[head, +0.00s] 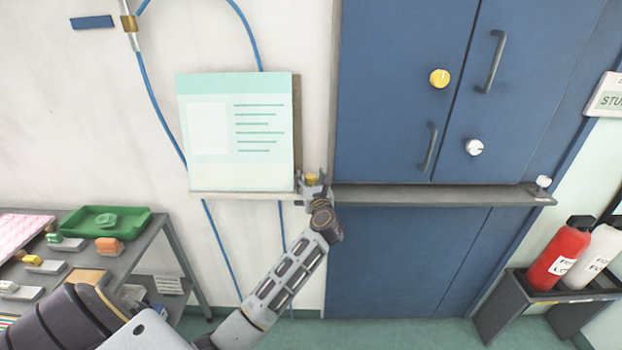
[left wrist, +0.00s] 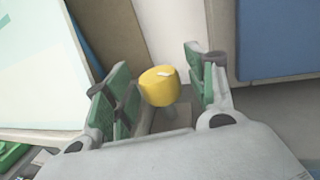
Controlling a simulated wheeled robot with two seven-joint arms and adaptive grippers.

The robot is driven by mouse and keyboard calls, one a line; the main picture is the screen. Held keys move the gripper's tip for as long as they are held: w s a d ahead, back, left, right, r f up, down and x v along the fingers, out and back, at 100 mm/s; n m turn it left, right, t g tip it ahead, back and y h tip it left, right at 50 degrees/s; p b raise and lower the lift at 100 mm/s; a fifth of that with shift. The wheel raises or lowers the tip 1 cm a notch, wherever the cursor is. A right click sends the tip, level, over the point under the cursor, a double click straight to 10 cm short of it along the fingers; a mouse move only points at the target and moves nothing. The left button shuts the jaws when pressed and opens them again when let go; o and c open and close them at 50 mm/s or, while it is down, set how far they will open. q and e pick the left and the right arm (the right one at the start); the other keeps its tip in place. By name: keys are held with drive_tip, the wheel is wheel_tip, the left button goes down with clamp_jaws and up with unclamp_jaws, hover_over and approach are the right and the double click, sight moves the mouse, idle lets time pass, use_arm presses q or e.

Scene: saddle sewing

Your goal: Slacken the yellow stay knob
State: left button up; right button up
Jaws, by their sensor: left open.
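The yellow stay knob (head: 312,178) is small and sits at the left end of the grey ledge, just right of the board. In the left wrist view the yellow knob (left wrist: 160,86) stands on a short grey stem, with a small pale mark on its top. My left gripper (head: 314,184) is at the knob. In the left wrist view my left gripper (left wrist: 158,88) is open, with one green-padded finger on each side of the knob. A gap shows between the knob and the right finger; the left finger is very near it, and I cannot tell if they touch.
A blue cabinet (head: 400,90) carries another yellow knob (head: 440,78), a white knob (head: 475,147) and handles. A grey ledge (head: 440,197) ends at a white knob (head: 543,182). A board with a pale sheet (head: 238,135) hangs left. A cart (head: 120,262) stands lower left, extinguishers (head: 558,258) lower right.

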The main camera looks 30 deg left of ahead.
use_arm(q)
drive_tip(key=shift+w+a, duration=0.1)
use_arm(e)
drive_tip(key=shift+d, duration=0.3)
